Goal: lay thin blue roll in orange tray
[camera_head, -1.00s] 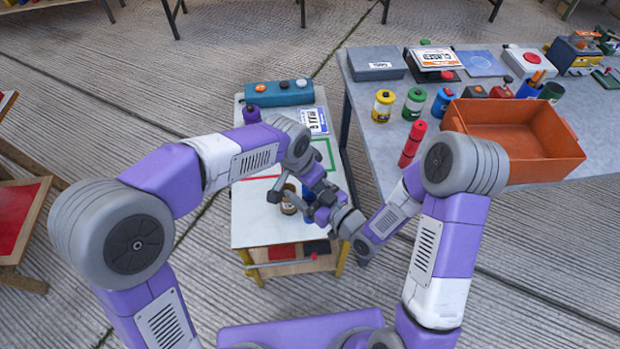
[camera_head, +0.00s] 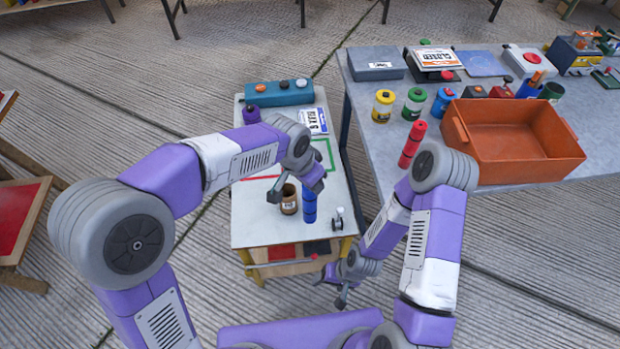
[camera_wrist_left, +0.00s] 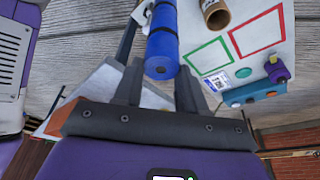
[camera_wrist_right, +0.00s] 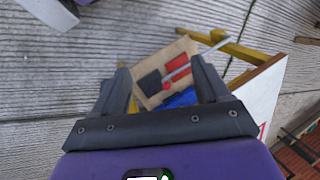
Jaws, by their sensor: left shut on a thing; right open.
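The thin blue roll (camera_head: 309,206) stands upright above the small white-topped table and is partly covered by my left gripper (camera_head: 295,190). In the left wrist view the blue roll (camera_wrist_left: 162,42) lies between the two fingers, and the left gripper is shut on it. My right gripper (camera_head: 328,291) is open and empty, low by the small table's near right corner. The right wrist view shows nothing between its fingers (camera_wrist_right: 158,82). The orange tray (camera_head: 545,171) sits on the grey table at the right, and its visible inside is empty.
A brown roll (camera_head: 289,203) stands left of the blue roll. Floor shows between the two tables.

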